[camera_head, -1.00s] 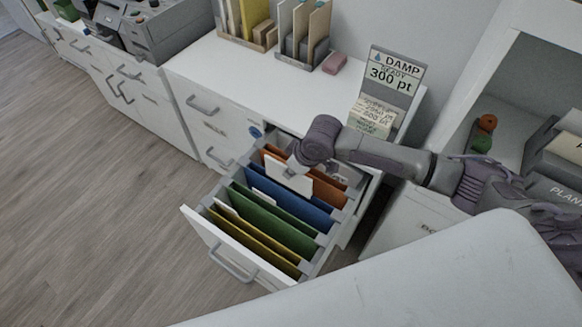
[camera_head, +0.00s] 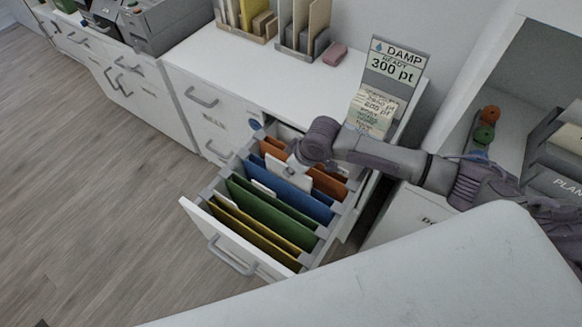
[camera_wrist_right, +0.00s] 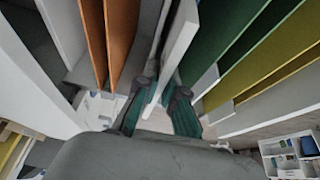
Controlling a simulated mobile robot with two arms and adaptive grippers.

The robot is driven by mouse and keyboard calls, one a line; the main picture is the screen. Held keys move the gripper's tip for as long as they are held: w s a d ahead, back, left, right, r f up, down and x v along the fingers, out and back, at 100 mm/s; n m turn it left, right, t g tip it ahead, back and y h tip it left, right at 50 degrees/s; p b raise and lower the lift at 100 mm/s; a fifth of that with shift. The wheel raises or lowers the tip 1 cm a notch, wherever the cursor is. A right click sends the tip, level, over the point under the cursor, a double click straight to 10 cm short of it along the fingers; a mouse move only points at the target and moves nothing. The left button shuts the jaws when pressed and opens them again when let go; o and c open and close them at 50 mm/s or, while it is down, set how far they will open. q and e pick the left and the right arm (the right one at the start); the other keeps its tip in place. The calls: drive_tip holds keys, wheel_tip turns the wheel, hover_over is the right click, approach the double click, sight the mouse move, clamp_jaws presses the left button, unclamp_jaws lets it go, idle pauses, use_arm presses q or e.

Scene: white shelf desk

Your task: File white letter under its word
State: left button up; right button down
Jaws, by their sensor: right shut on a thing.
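The white letter (camera_head: 291,177) is a flat white card. My right gripper (camera_head: 293,158) is shut on it over the open drawer (camera_head: 227,232), between the orange folder (camera_head: 328,183) and the blue folder (camera_head: 302,202). Whether the card's lower edge is inside a slot is hidden. In the right wrist view the letter (camera_wrist_right: 177,45) stands between the two fingers (camera_wrist_right: 157,108), with orange folders (camera_wrist_right: 120,35) left and the green folder (camera_wrist_right: 222,40) right. The drawer also holds the green folder (camera_head: 272,213) and yellow folders (camera_head: 255,235). My left gripper is not in view.
A pink block (camera_head: 334,54) lies near upright holders. Shelving with coloured knobs (camera_head: 484,133) stands right. The floor left is clear.

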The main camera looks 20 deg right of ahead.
drive_tip(key=c, duration=1.2)
unclamp_jaws()
drive_tip(key=v, duration=1.2)
